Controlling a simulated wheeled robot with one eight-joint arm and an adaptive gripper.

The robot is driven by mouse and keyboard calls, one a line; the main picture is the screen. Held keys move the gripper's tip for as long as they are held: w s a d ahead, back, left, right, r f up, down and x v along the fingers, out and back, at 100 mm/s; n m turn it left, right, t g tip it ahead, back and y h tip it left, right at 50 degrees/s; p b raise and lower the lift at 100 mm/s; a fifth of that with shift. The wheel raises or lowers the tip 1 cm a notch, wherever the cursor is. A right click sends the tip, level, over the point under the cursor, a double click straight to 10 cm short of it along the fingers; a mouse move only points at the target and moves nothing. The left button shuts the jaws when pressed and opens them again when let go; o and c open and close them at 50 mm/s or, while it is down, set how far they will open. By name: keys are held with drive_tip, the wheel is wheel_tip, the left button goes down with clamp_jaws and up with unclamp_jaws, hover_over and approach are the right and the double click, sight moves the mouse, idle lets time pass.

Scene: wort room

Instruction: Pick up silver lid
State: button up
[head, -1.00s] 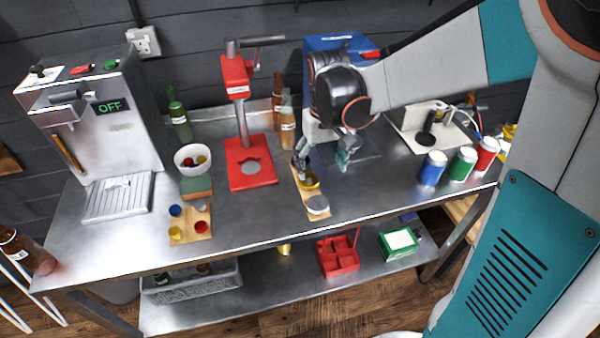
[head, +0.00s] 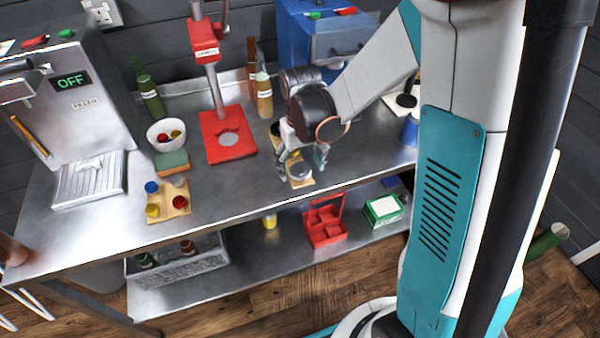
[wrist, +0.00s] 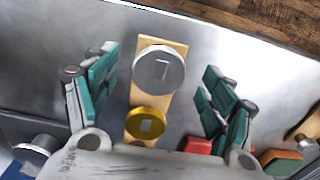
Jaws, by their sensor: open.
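The silver lid (wrist: 158,69) is a round disc with a small pale rectangle on top. It lies flat at one end of a narrow wooden board (wrist: 177,48). A gold lid (wrist: 147,123) lies on the same board, closer to my palm. My gripper (wrist: 160,68) is open, with a teal-padded finger on each side of the silver lid, apart from it. In the head view, my gripper (head: 301,163) hangs over the front end of the board, with the silver lid (head: 299,171) between its fingers. The gold lid is hidden there behind the gripper.
A red press (head: 228,135), a white bowl (head: 166,135) and a wooden board with coloured caps (head: 166,208) stand left of my gripper. Bottles (head: 263,96) stand behind it. The steel table's front edge is close; bare steel lies left of the board.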

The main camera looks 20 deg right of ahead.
drive_tip(key=shift+f, duration=0.35)
drive_tip(key=c, duration=0.7)
drive_tip(key=shift+r, duration=0.15)
drive_tip(key=shift+c, duration=0.2)
